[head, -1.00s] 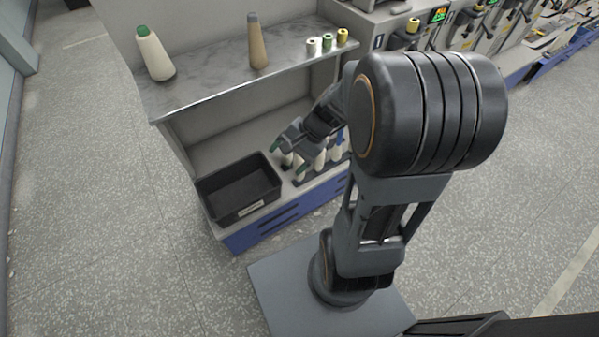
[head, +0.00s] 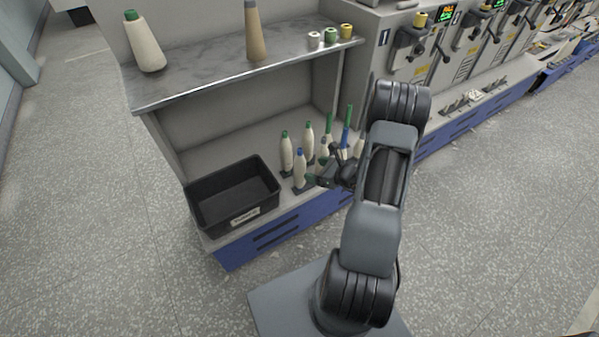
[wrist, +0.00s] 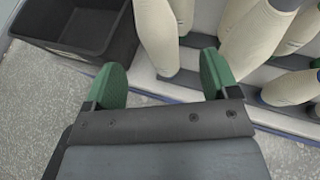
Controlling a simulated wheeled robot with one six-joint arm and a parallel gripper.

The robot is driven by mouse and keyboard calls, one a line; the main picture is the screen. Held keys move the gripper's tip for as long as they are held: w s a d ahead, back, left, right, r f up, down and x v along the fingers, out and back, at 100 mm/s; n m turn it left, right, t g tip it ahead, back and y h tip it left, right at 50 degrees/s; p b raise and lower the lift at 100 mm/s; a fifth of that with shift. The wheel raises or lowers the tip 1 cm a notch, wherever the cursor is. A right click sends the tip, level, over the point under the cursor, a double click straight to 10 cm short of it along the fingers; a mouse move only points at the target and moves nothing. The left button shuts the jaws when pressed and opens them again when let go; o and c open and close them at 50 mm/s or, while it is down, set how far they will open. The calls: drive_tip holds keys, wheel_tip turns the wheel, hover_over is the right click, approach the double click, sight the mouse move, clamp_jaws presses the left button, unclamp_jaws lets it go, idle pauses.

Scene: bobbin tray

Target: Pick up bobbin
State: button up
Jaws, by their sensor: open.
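Several cream bobbins with green or blue tips stand in a group on the lower shelf, right of the black bin. In the head view one with a blue tip (head: 300,170) stands at the front and one with a green tip (head: 286,154) behind its left. My gripper (head: 318,181) is low at the group's front right, its fingers partly hidden. In the wrist view the green fingertips (wrist: 160,80) are apart with nothing between them. A cream bobbin (wrist: 157,38) stands just beyond the gap, and more bobbins are to its right. My arm hides part of the group's right side.
The black bin (head: 203,219) is left of the bobbins and looks empty; its corner shows in the wrist view (wrist: 128,40). An upper shelf (head: 200,80) overhangs, carrying two large cones and several small spools. Machines (head: 400,60) line the right. The floor in front is open.

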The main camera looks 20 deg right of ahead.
sight(300, 167)
drive_tip(key=shift+b+x, duration=0.75)
drive_tip(key=shift+x, duration=3.25)
drive_tip(key=shift+s+f, duration=0.15)
drive_tip(key=c, duration=1.1)
